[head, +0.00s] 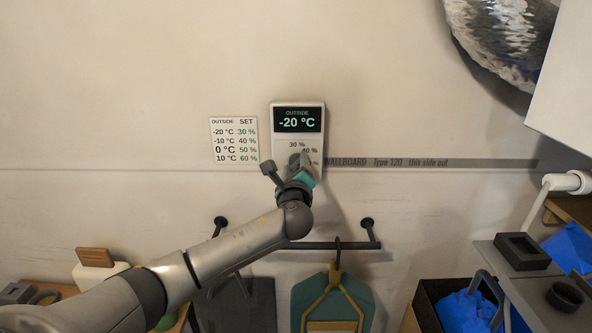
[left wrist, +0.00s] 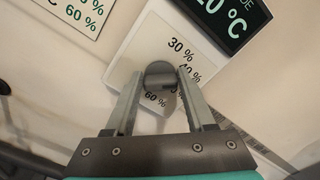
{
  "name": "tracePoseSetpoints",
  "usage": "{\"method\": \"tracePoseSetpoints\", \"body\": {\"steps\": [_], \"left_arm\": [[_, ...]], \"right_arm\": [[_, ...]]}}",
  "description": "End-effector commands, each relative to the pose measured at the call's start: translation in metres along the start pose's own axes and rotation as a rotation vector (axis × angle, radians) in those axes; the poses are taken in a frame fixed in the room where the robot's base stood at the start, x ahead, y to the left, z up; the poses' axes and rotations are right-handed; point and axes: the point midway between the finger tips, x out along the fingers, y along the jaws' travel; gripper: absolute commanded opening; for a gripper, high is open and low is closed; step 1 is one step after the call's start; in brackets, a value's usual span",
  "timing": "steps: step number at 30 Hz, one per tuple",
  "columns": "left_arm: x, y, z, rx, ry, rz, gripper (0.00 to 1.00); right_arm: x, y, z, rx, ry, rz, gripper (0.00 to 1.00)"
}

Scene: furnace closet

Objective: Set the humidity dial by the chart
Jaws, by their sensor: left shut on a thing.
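The humidity control (head: 298,145) is a white wall box whose dark screen (head: 298,120) reads OUTSIDE -20 °C. Below the screen is a dark round dial (left wrist: 160,72) with printed marks; 30 %, 40 % and 60 % are readable in the left wrist view. My left gripper (left wrist: 160,84) is shut on the dial, one finger at each side. In the head view my left gripper (head: 297,168) covers much of the dial. I cannot tell where the dial points. The chart (head: 234,141) left of the box pairs -20 °C with 30 %, -10 with 40 %, 0 with 50 %, 10 with 60 %.
A dark rail (head: 330,245) below the control carries a hanging green and yellow item (head: 332,300). A silver duct (head: 500,40) and a white panel (head: 565,80) are at upper right. A grey shelf (head: 540,290) and a box with blue material (head: 465,310) are at lower right.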

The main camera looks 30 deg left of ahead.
Motion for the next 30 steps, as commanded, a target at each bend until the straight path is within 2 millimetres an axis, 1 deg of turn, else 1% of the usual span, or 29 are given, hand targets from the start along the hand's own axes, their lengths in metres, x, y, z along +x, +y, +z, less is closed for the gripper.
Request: {"method": "tracePoseSetpoints", "body": {"steps": [1,18,24,30], "left_arm": [[0.000,0.002,-0.001,-0.047,-0.001,0.001,0.00],[0.000,0.005,-0.002,-0.570,-0.002,0.002,0.00],[0.000,0.005,-0.002,-0.704,-0.001,0.001,0.00],[0.000,0.005,-0.002,-0.790,-0.001,0.001,0.00]], "right_arm": [[0.004,0.000,0.001,0.000,0.000,0.000,0.50],[0.028,-0.001,0.003,0.000,0.000,0.000,0.50],[0.034,-0.001,0.003,0.000,0.000,0.000,0.50],[0.037,-0.001,0.004,0.000,0.000,0.000,0.50]]}}
